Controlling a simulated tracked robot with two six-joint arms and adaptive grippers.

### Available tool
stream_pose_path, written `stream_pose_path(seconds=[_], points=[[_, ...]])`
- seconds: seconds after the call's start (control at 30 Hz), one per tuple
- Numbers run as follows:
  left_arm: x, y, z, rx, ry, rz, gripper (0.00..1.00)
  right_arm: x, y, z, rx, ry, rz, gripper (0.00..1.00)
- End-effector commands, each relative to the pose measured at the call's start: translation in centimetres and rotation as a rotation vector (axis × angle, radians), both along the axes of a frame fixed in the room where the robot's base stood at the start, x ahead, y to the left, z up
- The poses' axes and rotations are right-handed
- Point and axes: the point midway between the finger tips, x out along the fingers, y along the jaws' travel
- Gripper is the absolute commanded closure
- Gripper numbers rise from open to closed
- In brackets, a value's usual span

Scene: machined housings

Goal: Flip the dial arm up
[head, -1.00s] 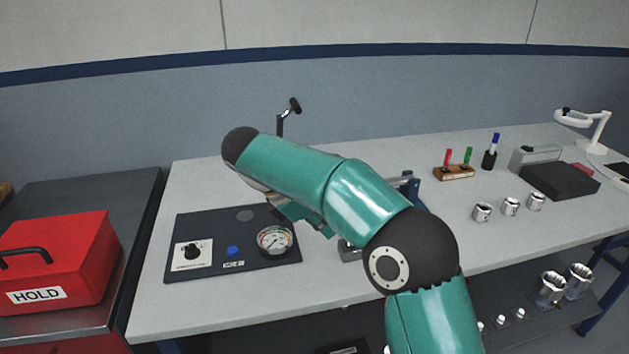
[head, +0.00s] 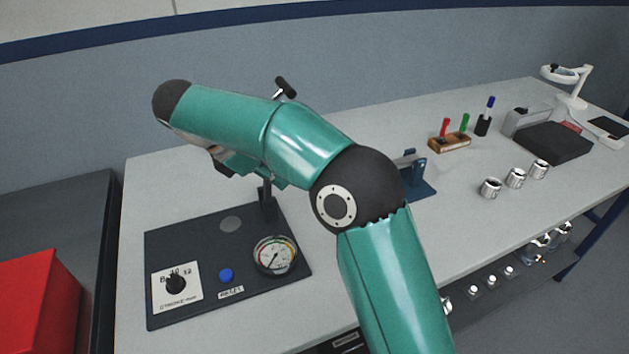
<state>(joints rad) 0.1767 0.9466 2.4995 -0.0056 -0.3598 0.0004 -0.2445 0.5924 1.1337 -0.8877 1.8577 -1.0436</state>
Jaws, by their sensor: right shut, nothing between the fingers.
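A dark panel (head: 195,240) lies on the bench, with a black knob, a blue button and a round gauge (head: 274,255). A dark post (head: 267,204) stands at its back edge. A short arm with a black grip (head: 285,87) shows above my right arm, apparently at the top of this post; my arm hides the part between. I take it for the dial arm. My right gripper (head: 224,168) is mostly hidden under my green arm, above the panel's back part and left of the post. It is shut and empty. My left gripper is out of view.
A red box (head: 40,305) sits on a dark cabinet at left. To the right are a blue fixture (head: 416,175), a wooden marker holder (head: 450,143), several metal housings (head: 515,178) and a black case (head: 548,142). The bench's front right surface is clear.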

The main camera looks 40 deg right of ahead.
Motion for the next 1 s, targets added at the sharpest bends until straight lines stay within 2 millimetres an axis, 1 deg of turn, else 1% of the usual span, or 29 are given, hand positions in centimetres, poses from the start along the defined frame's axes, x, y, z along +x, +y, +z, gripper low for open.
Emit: stream_pose_path(seconds=[0.17, 0.27, 0.47, 0.6, 0.77, 0.8, 0.83, 1.0], points=[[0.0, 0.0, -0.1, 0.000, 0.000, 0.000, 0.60, -0.1, -0.2, -0.3, 0.000, 0.000, -0.001, 1.00], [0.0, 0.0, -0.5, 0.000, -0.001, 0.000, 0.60, -0.2, -0.7, -1.0, -0.001, 0.001, -0.002, 1.00], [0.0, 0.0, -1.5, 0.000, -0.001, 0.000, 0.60, -0.8, -2.5, -3.6, 0.000, 0.003, -0.003, 1.00], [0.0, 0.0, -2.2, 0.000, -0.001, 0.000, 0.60, -1.4, -4.2, -5.9, -0.001, 0.004, -0.004, 1.00], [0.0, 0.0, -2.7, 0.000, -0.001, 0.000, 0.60, -2.0, -5.9, -8.4, -0.001, 0.004, -0.002, 1.00], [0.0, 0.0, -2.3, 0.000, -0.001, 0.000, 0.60, -2.0, -6.3, -7.4, 0.000, -0.004, -0.003, 1.00], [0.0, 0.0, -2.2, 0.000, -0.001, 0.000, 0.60, -2.1, -6.5, -6.8, 0.000, -0.005, -0.004, 1.00], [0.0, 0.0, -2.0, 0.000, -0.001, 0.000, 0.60, -2.4, -7.5, -5.3, 0.000, -0.001, -0.002, 1.00]])
